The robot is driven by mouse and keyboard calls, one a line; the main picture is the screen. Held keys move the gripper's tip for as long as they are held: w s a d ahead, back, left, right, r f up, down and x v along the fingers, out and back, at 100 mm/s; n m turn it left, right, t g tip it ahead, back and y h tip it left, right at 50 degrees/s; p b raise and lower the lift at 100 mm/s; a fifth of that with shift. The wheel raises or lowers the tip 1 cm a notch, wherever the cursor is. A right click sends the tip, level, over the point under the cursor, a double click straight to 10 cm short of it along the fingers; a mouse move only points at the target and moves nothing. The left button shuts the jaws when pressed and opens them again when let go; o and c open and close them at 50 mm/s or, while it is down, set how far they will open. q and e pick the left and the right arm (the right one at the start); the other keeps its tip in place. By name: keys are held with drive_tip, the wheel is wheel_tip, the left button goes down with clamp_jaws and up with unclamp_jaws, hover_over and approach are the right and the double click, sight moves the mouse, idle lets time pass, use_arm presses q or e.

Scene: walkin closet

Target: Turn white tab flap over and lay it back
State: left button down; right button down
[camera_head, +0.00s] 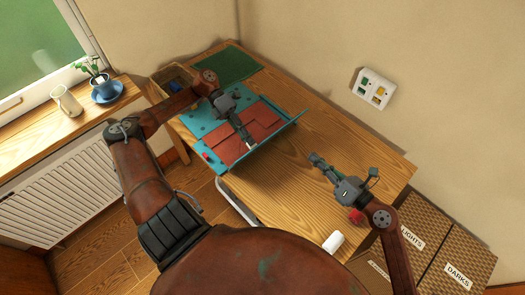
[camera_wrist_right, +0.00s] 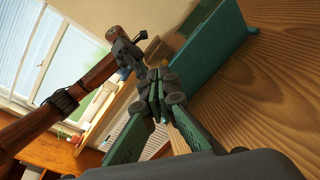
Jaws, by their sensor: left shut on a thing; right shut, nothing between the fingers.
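A teal board (camera_head: 205,122) with a raised rim lies on the wooden table, with red-brown flaps (camera_head: 270,119) on it. My left gripper (camera_head: 247,139) reaches over the board and is shut at a small white tab (camera_head: 251,145) near the flaps' front edge. The fingers hide part of the tab, and I cannot tell how far the flap is lifted. My right gripper (camera_head: 317,160) is shut and empty above the bare table, right of the board. Its fingers (camera_wrist_right: 160,85) show close together in the right wrist view, with the board's teal side (camera_wrist_right: 222,45) beyond.
The table (camera_head: 345,137) is clear right of the board. A green mat (camera_head: 228,64) lies behind it. A white cylinder (camera_head: 333,242) and a red object (camera_head: 355,215) are near my right arm. Labelled wicker baskets (camera_head: 455,272) stand at right. A windowsill at left holds a blue pot (camera_head: 106,91) and glass jar (camera_head: 67,101).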

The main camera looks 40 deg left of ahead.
drive_tip(key=s+a+f+n+g+h, duration=0.1)
drive_tip(key=s+a+f+n+h, duration=0.2)
drive_tip(key=s+a+f+n, duration=0.35)
drive_tip(key=a+n, duration=0.1)
drive_tip(key=a, duration=1)
drive_tip(key=shift+w, duration=0.15)
drive_tip(key=shift+f+n, duration=0.1)
drive_tip(key=shift+n, duration=0.15)
